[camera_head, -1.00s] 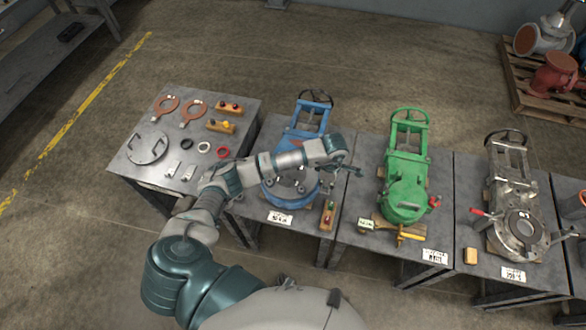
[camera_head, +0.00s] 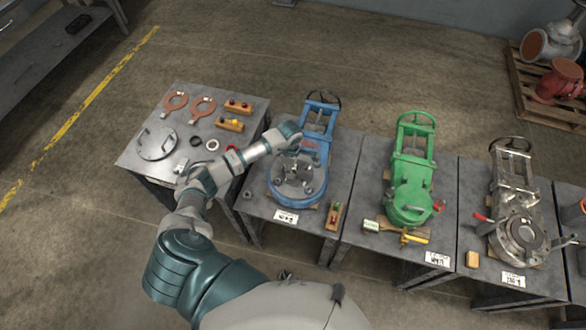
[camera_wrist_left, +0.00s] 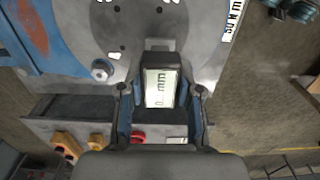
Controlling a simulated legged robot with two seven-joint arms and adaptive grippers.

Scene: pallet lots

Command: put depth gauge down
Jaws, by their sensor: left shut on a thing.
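The flange also shows in the wrist view (camera_wrist_left: 205,35), just beyond the gauge. I cannot tell whether the gauge touches it. In the head view the gauge is too small to make out. My right gripper is not in view.
The left table (camera_head: 185,177) holds a round plate (camera_head: 157,143), rings, copper-coloured paddles and wooden blocks. A green valve (camera_head: 410,185) and a grey valve (camera_head: 517,230) stand on tables to the right.

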